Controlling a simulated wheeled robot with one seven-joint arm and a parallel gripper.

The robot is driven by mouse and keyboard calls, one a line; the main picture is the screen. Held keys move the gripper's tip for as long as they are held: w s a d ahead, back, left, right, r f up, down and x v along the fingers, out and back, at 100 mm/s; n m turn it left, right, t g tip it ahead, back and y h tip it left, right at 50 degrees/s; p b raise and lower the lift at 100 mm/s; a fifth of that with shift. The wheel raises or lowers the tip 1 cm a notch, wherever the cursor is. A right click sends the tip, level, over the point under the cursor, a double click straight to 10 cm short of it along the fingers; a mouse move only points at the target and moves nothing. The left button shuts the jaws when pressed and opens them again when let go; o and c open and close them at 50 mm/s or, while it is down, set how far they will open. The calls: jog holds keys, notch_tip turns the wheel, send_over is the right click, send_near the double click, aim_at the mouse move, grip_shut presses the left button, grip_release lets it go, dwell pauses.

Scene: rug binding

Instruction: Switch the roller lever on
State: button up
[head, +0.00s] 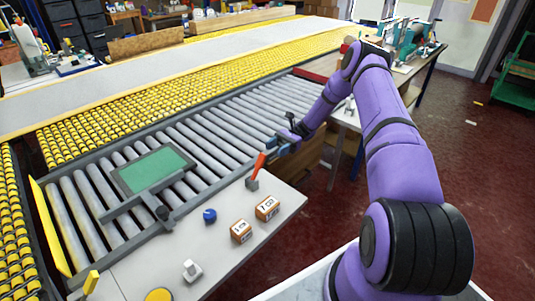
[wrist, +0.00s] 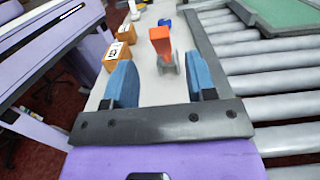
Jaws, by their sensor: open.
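The roller lever (head: 257,165) has an orange-red handle on a grey base, at the right end of the grey panel beside the rollers. Its handle leans up and to the right in the head view. In the wrist view the lever (wrist: 160,42) shows ahead, lined up with the gap between the blue fingers. My gripper (head: 276,147) is open and empty, just past the lever at the roller bed's edge. It also shows in the wrist view (wrist: 162,85). I cannot tell the exact gap between the fingers and the handle; no contact is visible.
Two labelled orange-brown boxes (head: 267,208) (head: 241,231) stand on the grey panel (head: 283,206). A blue knob (head: 210,215) and a white switch (head: 192,270) are nearby. A green pad (head: 153,169) sits over the grey rollers (head: 211,140). Yellow roller beds (head: 110,121) lie beyond.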

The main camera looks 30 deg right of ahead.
jog(key=shift+v, duration=1.15)
jog(key=shift+r, duration=0.1)
jog(key=s+a+r+n+h, duration=0.2)
jog(key=s+a+r+h, duration=0.15)
jog(key=r, duration=0.65)
jog(key=s+a+r+n+t+h, duration=0.1)
jog(key=s+a+r+n+h, duration=0.25)
jog(key=r, duration=0.55)
jog(key=s+a+r+n+h, duration=0.25)
jog(key=r+h, duration=0.25)
jog(key=r, duration=0.5)
jog(key=s+a+r+n+t+h, duration=0.1)
jog(key=s+r+t, duration=0.4)
jog(key=s, duration=0.8)
jog(key=s+a+r+n+t+h, duration=0.2)
jog(key=s+r+n+t+h, duration=0.2)
jog(key=s, duration=0.9)
jog(key=shift+r+n+t+h, duration=0.3)
jog(key=shift+r+n+t, duration=0.3)
jog(key=shift+r, duration=0.75)
jog(key=shift+a, duration=0.15)
